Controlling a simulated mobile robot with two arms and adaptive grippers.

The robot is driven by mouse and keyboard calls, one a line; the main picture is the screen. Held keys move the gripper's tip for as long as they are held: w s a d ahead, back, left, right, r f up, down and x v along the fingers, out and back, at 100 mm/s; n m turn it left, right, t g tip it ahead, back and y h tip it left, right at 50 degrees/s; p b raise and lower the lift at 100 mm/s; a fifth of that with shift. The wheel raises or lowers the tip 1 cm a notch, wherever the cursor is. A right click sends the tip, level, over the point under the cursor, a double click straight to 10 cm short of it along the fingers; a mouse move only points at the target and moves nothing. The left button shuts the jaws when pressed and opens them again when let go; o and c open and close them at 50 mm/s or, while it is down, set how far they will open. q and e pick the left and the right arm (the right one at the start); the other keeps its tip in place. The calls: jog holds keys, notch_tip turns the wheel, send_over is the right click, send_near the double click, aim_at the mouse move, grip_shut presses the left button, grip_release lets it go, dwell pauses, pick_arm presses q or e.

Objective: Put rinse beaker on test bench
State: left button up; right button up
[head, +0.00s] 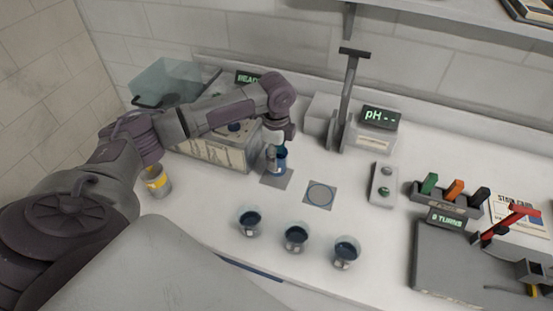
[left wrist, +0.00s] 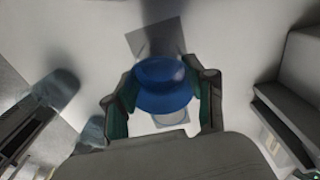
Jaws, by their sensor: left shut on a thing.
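My left gripper (head: 278,150) reaches down from the left and is shut on a small blue beaker (head: 280,160), which looks like the rinse beaker. In the left wrist view the blue beaker (left wrist: 163,85) sits between the two fingers of my left gripper (left wrist: 164,98). The beaker looks roughly upright over a grey square pad (head: 276,180) on the white bench (head: 210,207). I cannot tell whether its base touches the pad. A second grey pad with a ring mark (head: 320,194) lies to its right. My right gripper is not in view.
Three beakers of dark blue liquid (head: 249,221) (head: 296,237) (head: 346,251) stand along the front edge. Behind are a boxy washer (head: 212,150), a pH meter (head: 379,118) and a tall lever stand (head: 347,100). A yellow-banded jar (head: 156,180) stands at left.

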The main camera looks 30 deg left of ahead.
pick_arm(q)
notch_tip(320, 180, down, 2)
jog(key=shift+f+p, duration=0.2)
jog(key=shift+p, duration=0.15)
jog(key=shift+f, duration=0.3)
jog(key=shift+f, duration=0.15)
jog(key=o, duration=1.4)
